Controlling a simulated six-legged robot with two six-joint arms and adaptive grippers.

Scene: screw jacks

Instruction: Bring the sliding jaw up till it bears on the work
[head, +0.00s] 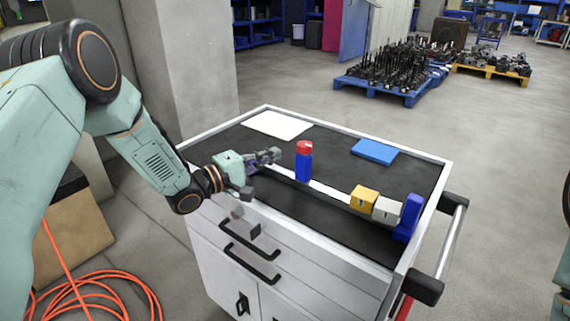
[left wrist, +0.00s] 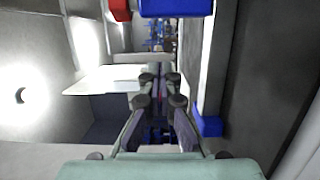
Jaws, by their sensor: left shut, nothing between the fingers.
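A white rail (head: 328,191) runs across the cart top. A yellow block (head: 363,199) and a pale grey block (head: 387,209) stand close together near its right end, beside a blue upright (head: 408,218). I cannot tell for certain which is the sliding jaw. A blue post with a red top (head: 304,165) stands further left; its blue body shows in the left wrist view (left wrist: 176,8). My left gripper (head: 272,156) is shut and empty, left of that post, near the rail's left end. A blue end piece (left wrist: 208,125) lies right of its fingers in the wrist view.
The cart's dark top (head: 335,226) has a raised pale rim. A white sheet (head: 277,125) and a flat blue block (head: 374,151) lie behind the rail. The cart handle (head: 452,238) juts out at right. Orange hose (head: 92,294) lies coiled on the floor at left.

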